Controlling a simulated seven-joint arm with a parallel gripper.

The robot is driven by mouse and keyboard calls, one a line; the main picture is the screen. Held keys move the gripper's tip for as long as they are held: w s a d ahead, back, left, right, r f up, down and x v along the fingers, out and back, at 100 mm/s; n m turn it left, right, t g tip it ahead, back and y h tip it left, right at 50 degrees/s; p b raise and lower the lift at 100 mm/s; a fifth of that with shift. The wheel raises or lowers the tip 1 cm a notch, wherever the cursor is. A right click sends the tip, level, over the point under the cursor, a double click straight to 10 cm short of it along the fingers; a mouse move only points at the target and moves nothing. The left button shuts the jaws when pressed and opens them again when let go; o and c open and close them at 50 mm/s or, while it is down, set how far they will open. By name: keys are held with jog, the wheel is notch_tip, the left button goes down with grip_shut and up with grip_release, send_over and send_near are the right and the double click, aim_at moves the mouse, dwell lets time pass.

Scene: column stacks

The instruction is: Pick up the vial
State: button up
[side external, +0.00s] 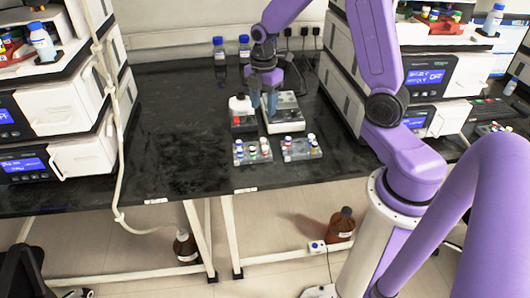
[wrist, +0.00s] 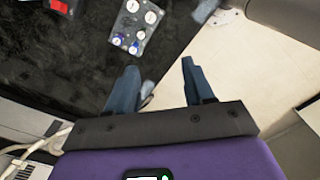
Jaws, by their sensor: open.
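My gripper (side external: 264,108) is above the bench by two small devices, behind the vial racks. In the wrist view its two blue fingers (wrist: 159,66) are apart, with no vial between them. Several small capped vials stand in a left rack (side external: 240,159) and a right rack (side external: 287,157) on the black bench. I cannot tell which vial the task means.
A white device (side external: 284,123) and a smaller one with a red part (side external: 238,122) stand close under my gripper. Two blue-capped bottles (side external: 219,50) stand at the back. Instrument stacks (side external: 80,110) flank the bench. The left bench surface is clear.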

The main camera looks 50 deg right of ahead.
jog(key=w+d+f, duration=0.1)
jog(key=d, duration=0.1)
send_over(265, 147)
jog(key=f, duration=1.1)
jog(key=shift+s+f, duration=0.2)
jog(key=shift+f, duration=0.15)
jog(key=shift+w+f, duration=0.2)
jog(key=shift+f, duration=2.7)
grip_shut()
